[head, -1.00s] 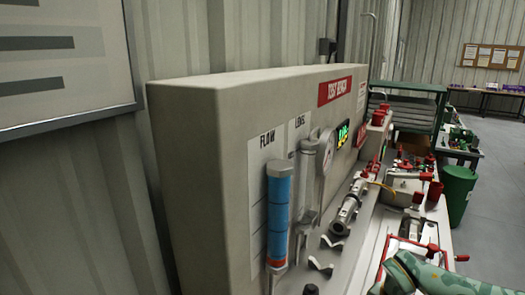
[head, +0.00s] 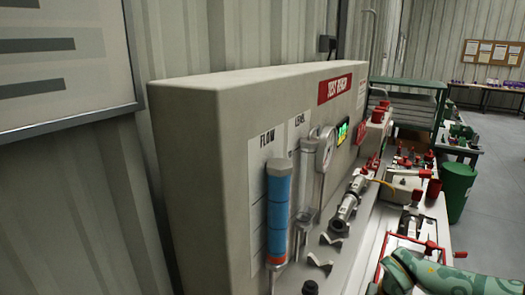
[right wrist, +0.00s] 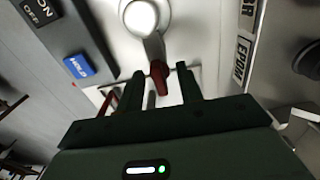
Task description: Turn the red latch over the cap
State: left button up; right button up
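In the right wrist view, a latch with a red end (right wrist: 159,72) and a pale grey arm runs down from a white round part (right wrist: 141,17), perhaps the cap. My right gripper (right wrist: 163,84) is open, with one dark finger on each side of the red end. Gaps show between the latch and both fingers, and nothing is held. In the head view my green right arm shows at the lower right, but its gripper is out of frame. My left gripper is in neither current view.
A test bench panel (head: 205,150) with a blue flow tube (head: 278,210) and a gauge fills the head view's middle. Fittings crowd the worktop at right. A green bin (head: 457,192) stands beyond. The right wrist view shows a blue switch (right wrist: 79,66) left of the latch.

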jog(key=shift+r, duration=0.1)
notch_tip(320, 180, up, 8)
jog(key=p, duration=0.6)
jog(key=shift+f+p, duration=0.25)
jog(key=shift+p, duration=0.1)
jog(key=shift+f, duration=0.1)
